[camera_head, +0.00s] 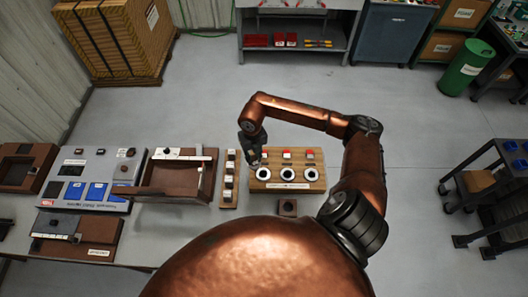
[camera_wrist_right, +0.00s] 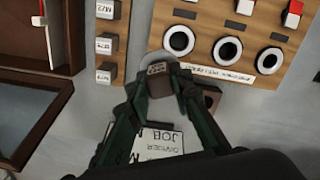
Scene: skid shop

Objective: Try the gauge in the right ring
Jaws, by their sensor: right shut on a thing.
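My right gripper (camera_head: 257,158) reaches in over the left end of the wooden ring board (camera_head: 287,187). The board carries the left ring (camera_head: 263,173), the middle ring (camera_head: 287,174) and the right ring (camera_head: 312,174), white with dark holes. The right ring also shows in the right wrist view (camera_wrist_right: 269,60). The gauge is too small to make out in the head view. My left gripper is out of view.
A wooden rack (camera_head: 229,190) with labelled blocks stands left of the board. Red and white blocks (camera_head: 287,154) stand behind the rings. A brown block (camera_head: 287,207) lies in front of the board. Brown fixtures (camera_head: 178,178) and a blue-pocketed tray (camera_head: 85,192) fill the table's left.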

